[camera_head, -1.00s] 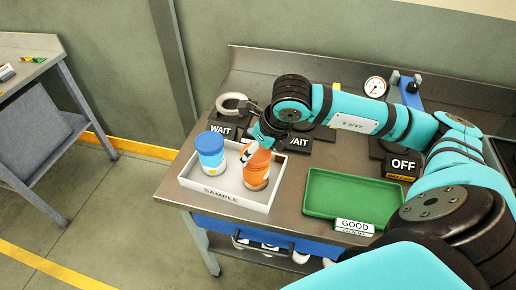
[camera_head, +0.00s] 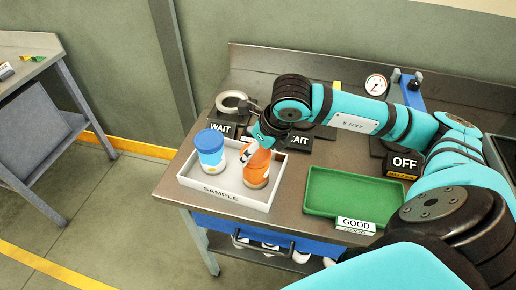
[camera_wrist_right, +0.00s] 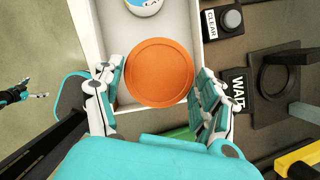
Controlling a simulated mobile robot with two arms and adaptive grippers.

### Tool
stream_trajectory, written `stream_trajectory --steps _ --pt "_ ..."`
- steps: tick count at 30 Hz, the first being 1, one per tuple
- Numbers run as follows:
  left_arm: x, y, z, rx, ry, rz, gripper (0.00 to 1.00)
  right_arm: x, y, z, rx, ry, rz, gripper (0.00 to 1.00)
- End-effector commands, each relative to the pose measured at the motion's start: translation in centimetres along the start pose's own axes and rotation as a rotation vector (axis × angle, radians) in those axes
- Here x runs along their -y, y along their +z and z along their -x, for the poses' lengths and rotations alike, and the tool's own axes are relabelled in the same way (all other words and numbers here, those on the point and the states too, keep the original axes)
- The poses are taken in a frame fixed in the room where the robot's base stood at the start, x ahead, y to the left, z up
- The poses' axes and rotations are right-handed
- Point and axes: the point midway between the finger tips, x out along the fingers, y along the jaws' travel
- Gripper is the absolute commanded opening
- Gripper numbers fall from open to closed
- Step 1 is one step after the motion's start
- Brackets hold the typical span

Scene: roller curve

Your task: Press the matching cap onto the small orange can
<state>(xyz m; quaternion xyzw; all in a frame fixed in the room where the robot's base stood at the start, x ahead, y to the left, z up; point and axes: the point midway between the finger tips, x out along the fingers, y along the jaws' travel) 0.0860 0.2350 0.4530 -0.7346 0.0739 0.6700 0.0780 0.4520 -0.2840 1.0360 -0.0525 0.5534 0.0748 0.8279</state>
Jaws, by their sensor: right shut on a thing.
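The small orange can (camera_head: 256,178) stands in the white SAMPLE tray (camera_head: 228,197), beside a blue can with a white band (camera_head: 210,150). My right gripper (camera_head: 257,146) reaches down over its top from behind. In the right wrist view, the round orange cap (camera_wrist_right: 160,72) fills the space between the two fingers, and the gripper is shut on it. The cap hides the can below it there, so I cannot tell how fully it is seated. A small teal and black gripper at the far left of the wrist view, apparently my left gripper (camera_wrist_right: 15,93), is too small to read.
An empty green GOOD tray (camera_head: 350,192) lies to the right. Black WAIT (camera_head: 221,128) and OFF (camera_head: 402,164) blocks, a grey ring (camera_head: 232,102) and a gauge (camera_head: 376,84) stand toward the back. Bare metal bench separates the trays.

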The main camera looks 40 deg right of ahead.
Motion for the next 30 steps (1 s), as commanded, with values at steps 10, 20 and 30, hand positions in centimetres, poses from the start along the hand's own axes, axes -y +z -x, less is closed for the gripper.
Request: stream_trajectory --steps 10,20,30 --pt "0.01 0.01 -0.09 0.0 0.0 0.0 1.0 -0.02 -0.06 -0.1 -0.001 0.0 0.0 0.6" --pt "0.02 0.01 -0.09 0.0 0.0 0.0 1.0 -0.01 -0.05 -0.09 -0.001 0.0 0.0 1.0" --pt "0.03 0.0 -0.08 0.0 0.0 0.0 1.0 -0.01 -0.02 -0.06 0.0 0.0 0.0 1.0"
